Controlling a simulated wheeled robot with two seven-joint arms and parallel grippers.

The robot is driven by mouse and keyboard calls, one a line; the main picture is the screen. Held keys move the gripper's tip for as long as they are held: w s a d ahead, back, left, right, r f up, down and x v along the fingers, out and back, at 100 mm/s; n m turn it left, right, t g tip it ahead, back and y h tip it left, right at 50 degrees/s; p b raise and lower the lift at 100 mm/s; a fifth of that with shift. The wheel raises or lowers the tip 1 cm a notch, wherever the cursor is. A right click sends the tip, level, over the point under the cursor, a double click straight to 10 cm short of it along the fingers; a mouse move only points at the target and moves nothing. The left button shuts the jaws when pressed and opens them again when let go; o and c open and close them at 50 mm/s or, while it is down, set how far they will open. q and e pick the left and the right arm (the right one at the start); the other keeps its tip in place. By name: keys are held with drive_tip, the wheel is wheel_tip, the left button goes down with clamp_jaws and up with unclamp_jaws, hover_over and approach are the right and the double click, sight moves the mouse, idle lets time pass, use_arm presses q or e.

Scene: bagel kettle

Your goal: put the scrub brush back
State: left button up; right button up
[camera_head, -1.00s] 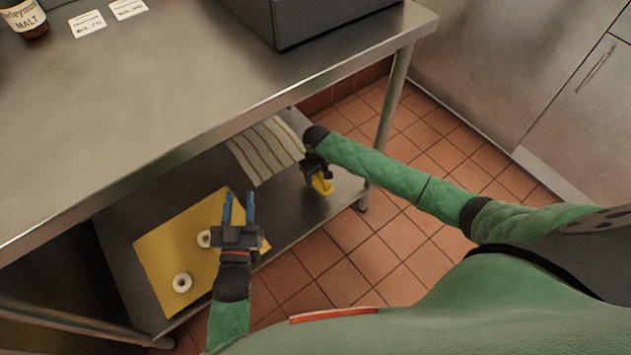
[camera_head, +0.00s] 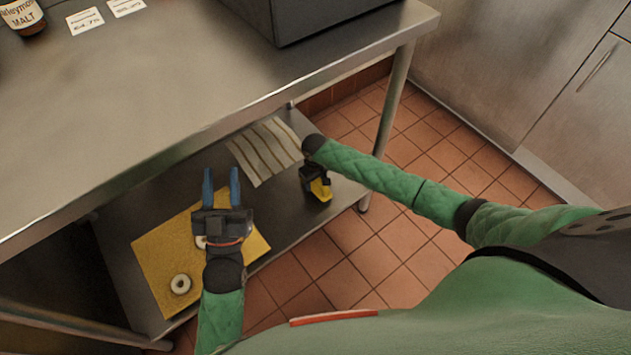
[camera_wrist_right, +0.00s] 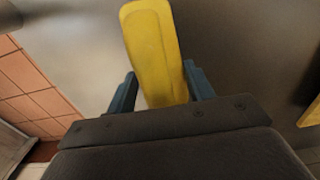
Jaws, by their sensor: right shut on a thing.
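The scrub brush (camera_head: 321,189) shows as a yellow piece at my right gripper (camera_head: 313,176), over the lower steel shelf near its right end. In the right wrist view the yellow brush (camera_wrist_right: 155,50) stands out between the two blue fingers of my right gripper (camera_wrist_right: 160,88), which is shut on it. Its bristles cannot be made out, and I cannot tell whether it touches the shelf. My left gripper (camera_head: 221,188) is open and empty, with its blue fingers apart, above the yellow board on the shelf.
A striped cloth (camera_head: 262,150) lies at the shelf's back right. The steel tabletop (camera_head: 130,110) overhangs the shelf, and a table leg (camera_head: 388,120) stands at right.

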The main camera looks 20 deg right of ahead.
use_arm(q)
drive_tip(key=shift+w+f, duration=0.1)
drive_tip(key=shift+f, duration=0.15)
use_arm(e)
drive_tip(key=shift+f, duration=0.1)
drive_tip(key=o, duration=0.9)
use_arm(q)
drive_tip(key=shift+f, duration=0.3)
use_arm(e)
drive_tip(key=shift+o, duration=0.2)
drive_tip(key=shift+r, duration=0.5)
wheel_tip(320, 180, up, 5)
drive_tip(key=shift+r+p, duration=0.15)
drive_tip(key=shift+p, duration=0.55)
use_arm(q)
wheel_tip(320, 180, down, 24)
drive_tip(key=d+g+y+p, duration=0.1)
drive_tip(key=g+y, duration=0.1)
drive_tip(key=g, duration=0.7)
drive_tip(key=shift+s+d+f, duration=0.15)
drive_tip(key=shift+s, duration=0.25)
use_arm(e)
wheel_tip(320, 180, up, 6)
drive_tip(key=shift+f, duration=0.1)
